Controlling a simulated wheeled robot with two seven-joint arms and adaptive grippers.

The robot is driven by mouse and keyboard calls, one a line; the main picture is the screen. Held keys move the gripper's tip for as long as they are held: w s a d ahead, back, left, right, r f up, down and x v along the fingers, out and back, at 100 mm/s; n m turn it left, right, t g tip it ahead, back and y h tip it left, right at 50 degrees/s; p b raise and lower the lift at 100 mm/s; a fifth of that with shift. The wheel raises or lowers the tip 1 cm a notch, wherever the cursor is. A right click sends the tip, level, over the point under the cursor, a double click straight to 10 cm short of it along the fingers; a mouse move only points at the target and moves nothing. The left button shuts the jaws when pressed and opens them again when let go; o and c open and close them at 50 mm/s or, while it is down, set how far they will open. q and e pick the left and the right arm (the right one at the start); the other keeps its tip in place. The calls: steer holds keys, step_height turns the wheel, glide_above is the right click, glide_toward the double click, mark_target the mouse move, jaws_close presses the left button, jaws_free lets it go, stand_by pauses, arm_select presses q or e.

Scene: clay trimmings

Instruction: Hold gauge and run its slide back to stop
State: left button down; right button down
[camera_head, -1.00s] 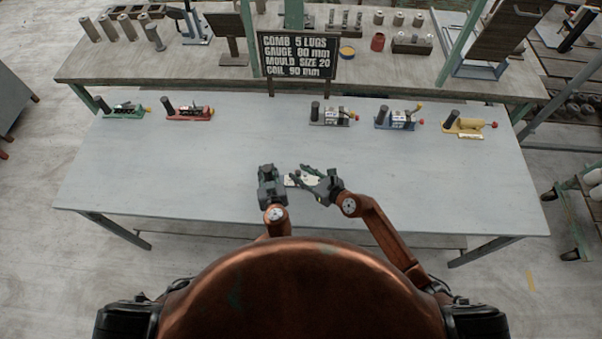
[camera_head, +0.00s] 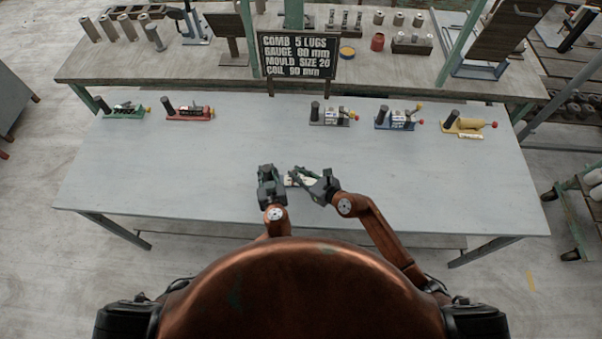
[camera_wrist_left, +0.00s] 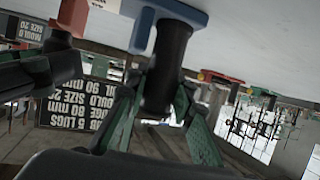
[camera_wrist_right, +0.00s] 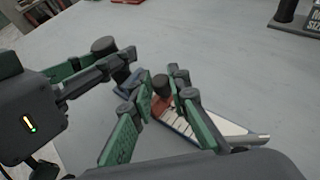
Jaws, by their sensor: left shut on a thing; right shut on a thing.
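The gauge has a blue base (camera_wrist_left: 185,12), a black upright handle (camera_wrist_left: 168,65), a pale scale plate (camera_wrist_right: 200,122) and a red part (camera_wrist_right: 160,105) near a dark knob (camera_wrist_right: 161,86). My left gripper (camera_head: 271,172) is shut on the black handle, as the left wrist view shows. My right gripper (camera_head: 303,172) is shut on the dark knob, seen between its fingertips in the right wrist view (camera_wrist_right: 161,82). In the head view the gauge (camera_head: 300,181) is mostly hidden between the grippers. The slide's exact position against the stop cannot be told.
Along the table's back stand green (camera_head: 124,110), red (camera_head: 190,112), grey (camera_head: 333,117), blue (camera_head: 398,120) and yellow (camera_head: 468,126) devices. A sign (camera_head: 298,56) behind reads gauge 80 mm. The grey table (camera_head: 160,170) is clear around my grippers.

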steer(key=shift+a, duration=1.15)
arm_select(q)
steer(key=shift+d, duration=0.1)
arm_select(e)
steer(key=c, duration=1.8)
jaws_free()
steer(key=shift+d, duration=0.15)
steer(key=shift+s+d+r, duration=0.15)
steer(key=shift+s+d, duration=0.1)
steer(key=v, duration=1.1)
steer(key=shift+s+r, duration=0.1)
